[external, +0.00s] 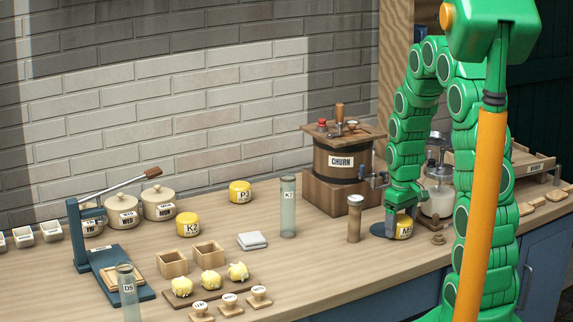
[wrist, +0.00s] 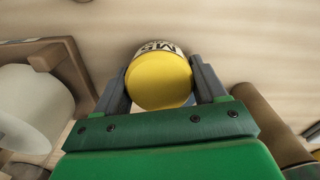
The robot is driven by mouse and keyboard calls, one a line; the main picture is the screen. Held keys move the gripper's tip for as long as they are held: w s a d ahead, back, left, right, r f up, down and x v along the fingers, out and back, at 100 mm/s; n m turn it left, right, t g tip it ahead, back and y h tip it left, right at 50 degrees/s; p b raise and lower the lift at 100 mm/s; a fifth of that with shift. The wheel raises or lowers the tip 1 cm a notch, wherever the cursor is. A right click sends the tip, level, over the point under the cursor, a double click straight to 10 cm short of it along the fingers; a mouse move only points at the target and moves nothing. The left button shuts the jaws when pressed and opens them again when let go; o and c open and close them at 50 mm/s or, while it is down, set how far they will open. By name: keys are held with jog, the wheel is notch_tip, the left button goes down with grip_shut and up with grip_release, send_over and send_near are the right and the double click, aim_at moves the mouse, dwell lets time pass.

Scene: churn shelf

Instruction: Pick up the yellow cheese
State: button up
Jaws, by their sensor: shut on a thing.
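A yellow cheese (external: 404,229) with a white label reading M5 or similar is at the right part of the counter in the external view. It also shows from its round yellow face in the wrist view (wrist: 160,80). My gripper (external: 398,222) is shut on this cheese, with one grey finger on each side of it (wrist: 161,88). I cannot tell whether the cheese touches the counter. Two more yellow cheeses stand on the counter: one labelled K2 (external: 188,224) and one labelled P3 (external: 240,191).
The wooden churn (external: 341,160) stands behind my gripper. A clear tube (external: 288,207) stands farther left. A blue press (external: 112,260) is at the far left.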

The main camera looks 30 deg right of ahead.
jog(key=shift+r, duration=0.1)
jog(key=shift+r, duration=0.25)
notch_tip(320, 180, up, 2)
jog(key=shift+w+r, duration=0.1)
jog(key=s+a+r, duration=0.3)
jog(key=s+r, duration=0.7)
jog(key=s, duration=0.3)
jog(key=shift+s+a, duration=0.25)
jog(key=shift+s, duration=0.1)
jog(key=shift+r, duration=0.1)
